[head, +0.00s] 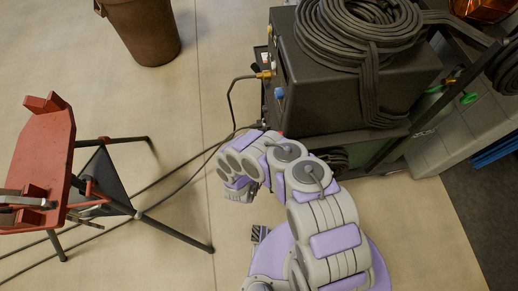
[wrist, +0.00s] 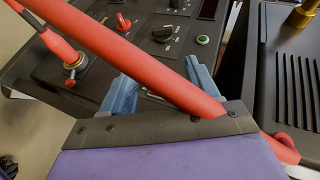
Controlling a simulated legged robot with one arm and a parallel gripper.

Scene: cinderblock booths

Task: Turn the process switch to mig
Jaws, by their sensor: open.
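The welder (head: 345,85) is a dark box on a cart in the head view, its control face turned left towards my arm. In the wrist view its panel carries a black knob (wrist: 162,33) with white marks around it, a red knob (wrist: 122,22) to its left, and another dark knob (wrist: 176,4) at the top edge. The labels are too small to read, so I cannot tell which is the process switch. My gripper (wrist: 163,88) is open, its two blue-grey fingers apart below the knobs, with nothing seen between them but panel and a red bar. In the head view my arm hides its fingertips.
The red bar (wrist: 140,55) crosses the wrist view and covers part of the panel. A green button (wrist: 203,39) and a red-collared connector (wrist: 70,62) flank the knobs. A coiled cable (head: 358,25) lies on the welder.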

